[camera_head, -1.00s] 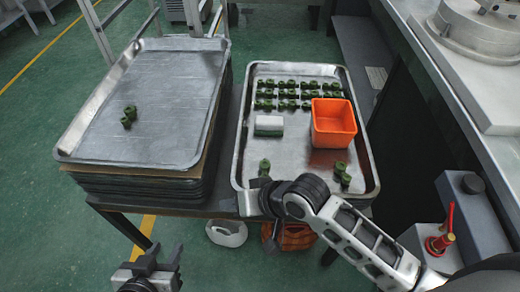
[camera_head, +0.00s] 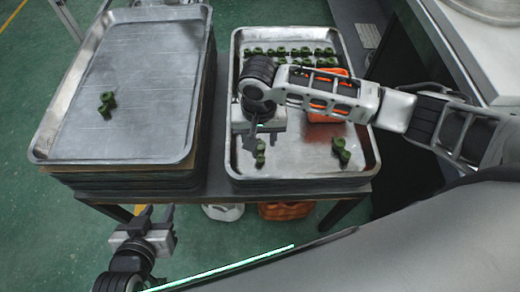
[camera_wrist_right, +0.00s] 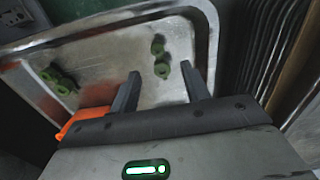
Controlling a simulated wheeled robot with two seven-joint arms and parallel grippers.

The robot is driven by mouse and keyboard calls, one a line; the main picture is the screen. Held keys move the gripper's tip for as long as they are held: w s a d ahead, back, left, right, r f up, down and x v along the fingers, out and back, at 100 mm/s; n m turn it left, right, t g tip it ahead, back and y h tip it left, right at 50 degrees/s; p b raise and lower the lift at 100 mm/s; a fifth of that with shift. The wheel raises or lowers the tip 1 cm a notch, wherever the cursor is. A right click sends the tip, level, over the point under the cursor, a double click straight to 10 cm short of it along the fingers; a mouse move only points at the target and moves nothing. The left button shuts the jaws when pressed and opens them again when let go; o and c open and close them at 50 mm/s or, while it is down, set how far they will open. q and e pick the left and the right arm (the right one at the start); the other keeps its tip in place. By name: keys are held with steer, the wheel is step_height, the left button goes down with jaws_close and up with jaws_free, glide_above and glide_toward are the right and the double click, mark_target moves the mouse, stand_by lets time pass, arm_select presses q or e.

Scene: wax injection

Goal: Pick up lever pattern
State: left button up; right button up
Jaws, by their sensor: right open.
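Small dark green lever patterns stand on the metal tray at right (camera_head: 300,174). One lever pattern (camera_head: 260,153) is near the tray's front left, and another (camera_head: 341,150) is near its front right. In the right wrist view, a lever pattern (camera_wrist_right: 160,56) appears beyond and between the open fingers of my right gripper (camera_wrist_right: 160,72), with nothing held. In the head view, my right gripper (camera_head: 262,139) hangs over the tray near the front left pattern. My left gripper (camera_head: 157,212) is low at front left, its fingers apart and empty, off the trays.
Several green patterns (camera_head: 290,51) are in rows at the tray's back. The left tray (camera_head: 125,60) tops a stack and holds a green cluster (camera_head: 107,103). A machine bench stands at right.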

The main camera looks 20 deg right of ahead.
mark_target(261, 158)
steer(key=f, duration=0.7)
steer(key=shift+s+d+f+b, duration=0.15)
steer(key=shift+s+f+b, duration=0.05)
steer(key=shift+f+b, duration=0.2)
jaws_close()
